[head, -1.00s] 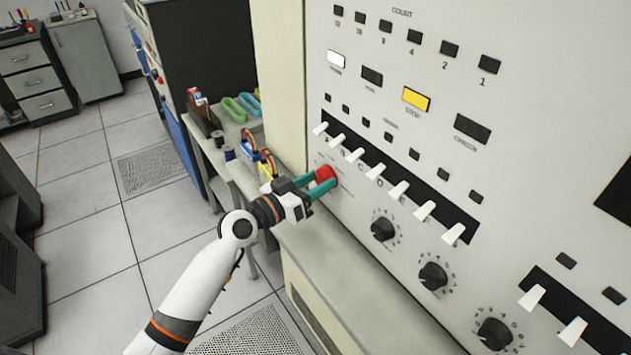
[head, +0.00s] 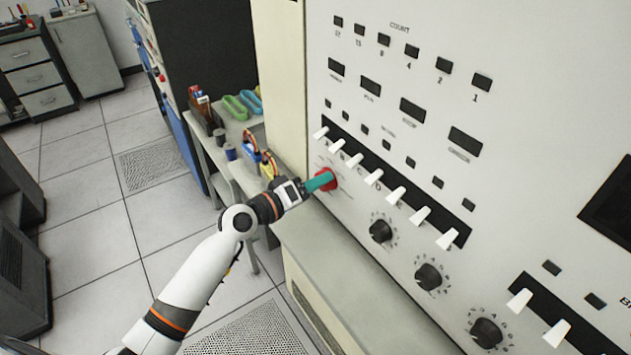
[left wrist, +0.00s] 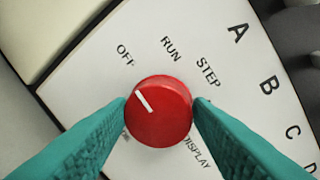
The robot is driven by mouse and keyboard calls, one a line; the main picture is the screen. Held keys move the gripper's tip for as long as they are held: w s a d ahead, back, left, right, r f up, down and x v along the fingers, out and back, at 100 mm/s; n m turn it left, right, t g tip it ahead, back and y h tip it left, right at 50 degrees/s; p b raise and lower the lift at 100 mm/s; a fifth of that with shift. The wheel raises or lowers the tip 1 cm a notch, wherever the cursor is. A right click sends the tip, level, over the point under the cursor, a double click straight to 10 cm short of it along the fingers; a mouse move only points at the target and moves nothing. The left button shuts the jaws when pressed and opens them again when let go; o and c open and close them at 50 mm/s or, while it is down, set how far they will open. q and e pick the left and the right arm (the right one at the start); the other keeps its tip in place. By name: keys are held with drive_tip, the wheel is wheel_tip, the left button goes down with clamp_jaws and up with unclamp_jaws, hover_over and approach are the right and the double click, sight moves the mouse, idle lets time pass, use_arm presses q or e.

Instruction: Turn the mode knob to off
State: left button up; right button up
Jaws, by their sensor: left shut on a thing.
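The red round mode knob (left wrist: 158,112) sits on the white panel, with a white pointer line on its face. In the left wrist view the labels OFF, RUN, STEP and DISPLAY stand around it, and the pointer line points up and left toward OFF. My left gripper (left wrist: 160,113) is shut on the knob, one teal finger on each side. In the head view the knob (head: 328,179) is partly hidden by the fingers of my left gripper (head: 323,181). My right gripper does not show.
A row of white lever switches (head: 374,177) runs right of the knob. Black dials (head: 381,231) sit below them. A grey ledge (head: 330,262) juts out under the panel. A shelf with cable bundles (head: 236,108) stands behind my arm.

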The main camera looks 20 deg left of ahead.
use_arm(q)
drive_tip(key=shift+n, duration=0.3)
drive_tip(key=o, duration=1)
drive_tip(key=shift+s+a, duration=0.1)
drive_tip(key=f+b+v, duration=0.1)
drive_tip(key=b+v, duration=0.4)
drive_tip(key=v, duration=0.6)
drive_tip(key=shift+s+a+r, duration=0.25)
drive_tip(key=shift+s+r, duration=0.1)
drive_tip(key=shift+r, duration=0.1)
